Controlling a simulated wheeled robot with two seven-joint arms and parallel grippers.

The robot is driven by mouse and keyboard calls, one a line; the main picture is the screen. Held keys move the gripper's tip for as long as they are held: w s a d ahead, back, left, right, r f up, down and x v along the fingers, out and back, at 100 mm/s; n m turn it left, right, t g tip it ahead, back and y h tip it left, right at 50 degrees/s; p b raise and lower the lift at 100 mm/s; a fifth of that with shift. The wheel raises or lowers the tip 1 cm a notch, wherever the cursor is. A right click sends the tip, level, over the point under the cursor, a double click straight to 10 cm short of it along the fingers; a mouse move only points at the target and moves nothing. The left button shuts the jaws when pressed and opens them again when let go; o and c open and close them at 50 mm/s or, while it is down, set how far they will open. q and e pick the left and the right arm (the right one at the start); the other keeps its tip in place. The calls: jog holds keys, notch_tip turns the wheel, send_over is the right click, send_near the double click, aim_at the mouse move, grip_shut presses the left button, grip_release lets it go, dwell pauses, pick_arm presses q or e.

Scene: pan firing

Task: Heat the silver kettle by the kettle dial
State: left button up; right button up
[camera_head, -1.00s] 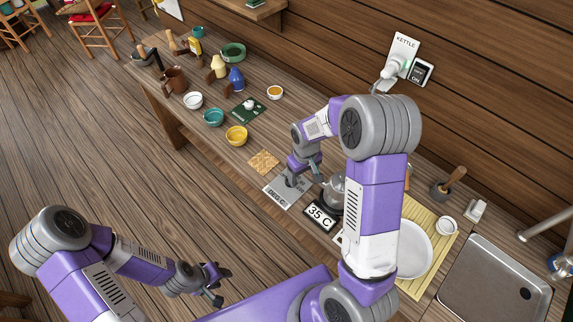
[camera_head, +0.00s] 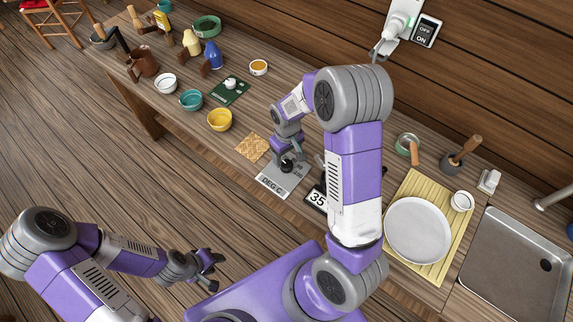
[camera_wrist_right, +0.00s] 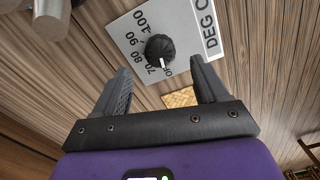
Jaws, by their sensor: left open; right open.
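The black kettle dial (camera_wrist_right: 160,47) sits on a grey plate (camera_wrist_right: 128,38) marked DEG C with 70, 80, 90 and 100. Its white pointer is on the side of the off mark and the 70. The dial (camera_head: 286,166) also shows in the head view. My right gripper (camera_wrist_right: 160,70) is open, fingertips either side of and just short of the dial; contact is not visible. The silver kettle is mostly or wholly hidden behind my right arm in the head view. My left gripper (camera_head: 208,268) is open and empty, away from the counter.
A display (camera_head: 317,198) reading 35 is partly hidden by my right arm. A woven mat (camera_head: 252,147) lies left of the dial plate. A white plate (camera_head: 418,232) and a metal tray (camera_head: 515,265) are to the right. A wall switch (camera_head: 424,33) is marked OFF and ON.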

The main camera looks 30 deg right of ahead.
aim_at(287, 165)
notch_tip(287, 165, down, 6)
jog(key=shift+w+f, duration=0.1)
jog(key=shift+f, duration=0.05)
jog(key=shift+c, duration=0.2)
jog(key=c, duration=1)
